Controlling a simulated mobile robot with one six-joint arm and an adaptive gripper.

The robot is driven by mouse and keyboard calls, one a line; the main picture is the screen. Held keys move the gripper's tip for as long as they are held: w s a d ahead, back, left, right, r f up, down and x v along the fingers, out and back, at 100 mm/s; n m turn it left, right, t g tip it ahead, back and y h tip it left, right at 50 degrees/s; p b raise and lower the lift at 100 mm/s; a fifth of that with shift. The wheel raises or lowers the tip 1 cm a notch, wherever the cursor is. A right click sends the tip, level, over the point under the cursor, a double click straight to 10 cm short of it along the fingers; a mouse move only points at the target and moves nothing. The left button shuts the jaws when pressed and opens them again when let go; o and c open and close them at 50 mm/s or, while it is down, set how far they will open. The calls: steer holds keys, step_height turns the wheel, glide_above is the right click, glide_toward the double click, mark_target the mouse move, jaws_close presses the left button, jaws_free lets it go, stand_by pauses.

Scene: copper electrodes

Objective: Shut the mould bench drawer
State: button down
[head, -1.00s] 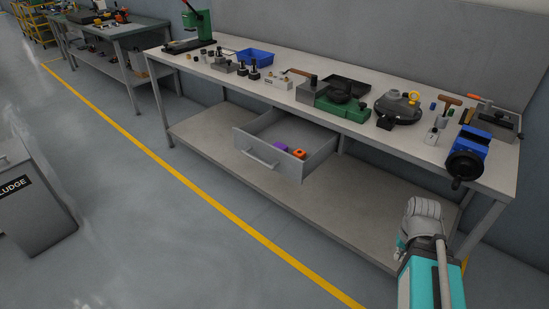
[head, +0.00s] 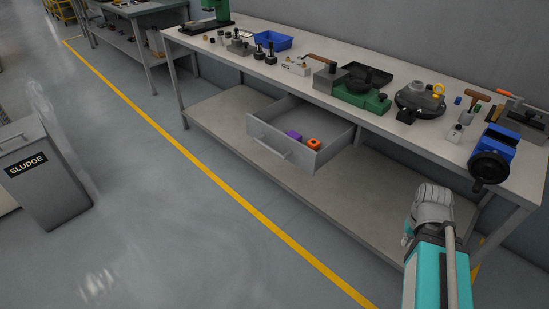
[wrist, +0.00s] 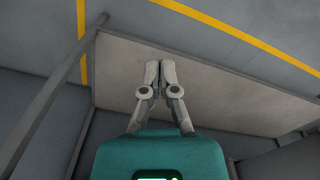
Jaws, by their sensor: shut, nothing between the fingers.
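The mould bench drawer (head: 283,146) hangs pulled out below the bench top in the head view. It has a grey front with a bar handle. A purple block (head: 294,135) and an orange block (head: 314,143) lie inside it. My arm shows at the lower right of the head view, well to the right of the drawer and apart from it; the fingertips are hidden there. In the wrist view my gripper (wrist: 160,72) is shut and empty, with the lower shelf beyond it. The drawer is not clearly seen in the wrist view.
The bench top (head: 230,58) carries a blue tray (head: 273,40), a green-based tool (head: 360,95), a blue vice (head: 492,155) and other small items. A lower shelf (head: 240,125) runs beneath. A sludge bin (head: 50,185) stands at the left. The floor before the bench is clear.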

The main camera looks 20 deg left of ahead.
steer(key=w+a+r+n+t+h, duration=0.1)
steer(key=w+a+n, duration=0.2)
steer(key=a+n, duration=0.4)
steer(key=w+a+r+n+t+h+p, duration=0.1)
steer(key=w+a+n+t+h, duration=0.2)
steer(key=a, duration=0.6)
steer(key=w+a+r+n, duration=0.1)
steer(key=w+a+n, duration=0.2)
steer(key=a+n, duration=0.5)
steer(key=s+a+r+n+t, duration=0.1)
steer(key=a+n, duration=0.3)
steer(key=a, duration=0.5)
steer(key=s+a+r+n+t, duration=0.2)
steer(key=a+n, duration=0.3)
steer(key=a, duration=0.4)
steer(key=s+a+r+n+t, duration=0.2)
steer(key=a+n, duration=0.2)
steer(key=a, duration=0.6)
steer(key=shift+r+p, duration=0.4)
steer(key=shift+p, duration=0.05)
steer(key=shift+f, duration=0.1)
